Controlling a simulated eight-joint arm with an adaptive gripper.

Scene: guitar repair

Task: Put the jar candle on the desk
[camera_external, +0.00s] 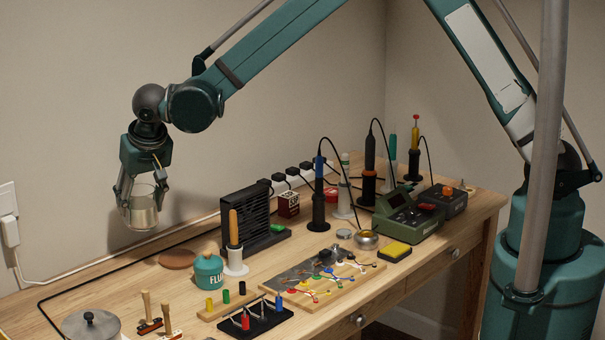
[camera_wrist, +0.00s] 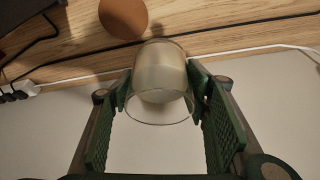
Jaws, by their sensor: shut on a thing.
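The jar candle (camera_external: 139,213) is a clear glass jar with pale wax in its lower part. My gripper (camera_external: 141,195) is shut on it, one finger on each side, and holds it upright in the air near the wall, above the back left of the desk (camera_external: 60,296). In the wrist view the jar candle (camera_wrist: 160,75) sits between the two green finger pads of my gripper (camera_wrist: 160,92), its open rim toward the camera. A gap shows between the jar and the desk in the external view.
A round brown coaster (camera_external: 178,259) lies on the desk to the right of the jar. A teal flux pot (camera_external: 208,272), a black fan unit (camera_external: 247,220) and a lidded metal pot (camera_external: 91,325) stand nearby. A black cable (camera_external: 100,281) crosses the desk. The left back of the desk is mostly clear.

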